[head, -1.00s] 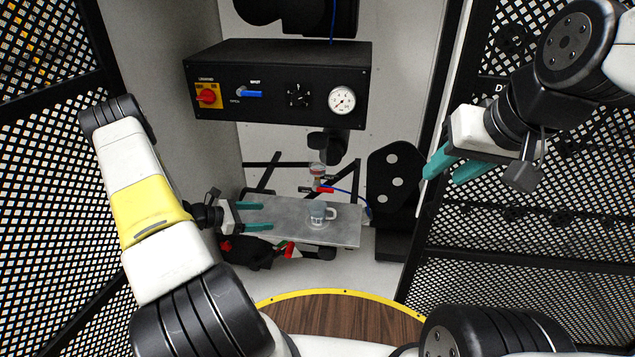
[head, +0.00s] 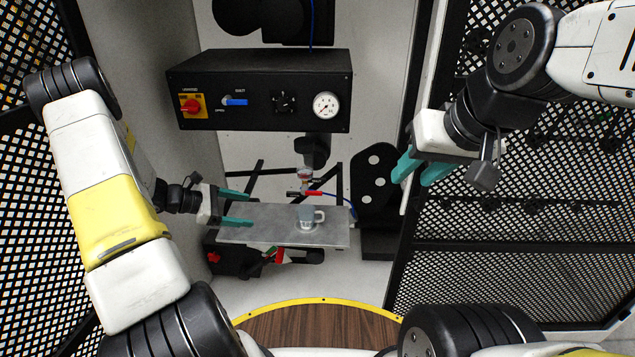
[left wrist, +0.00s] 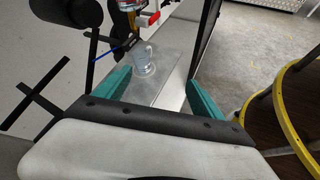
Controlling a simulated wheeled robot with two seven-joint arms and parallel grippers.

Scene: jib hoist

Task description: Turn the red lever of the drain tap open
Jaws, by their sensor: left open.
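The drain tap (head: 306,176) hangs below the black control box. Its red lever (head: 312,193) lies roughly level in the head view; it also shows at the top of the left wrist view (left wrist: 153,18). A translucent blue-grey mug (head: 306,217) stands on the metal shelf (head: 255,232) below the tap. My left gripper (head: 251,209) is open and empty, over the left part of the shelf, left of the tap and mug and apart from both.
The black control box (head: 225,90) above carries a red knob, a blue lever and a gauge (head: 326,105). A black plate with pale holes (head: 375,185) stands right of the shelf. Mesh panels (head: 520,215) bound both sides.

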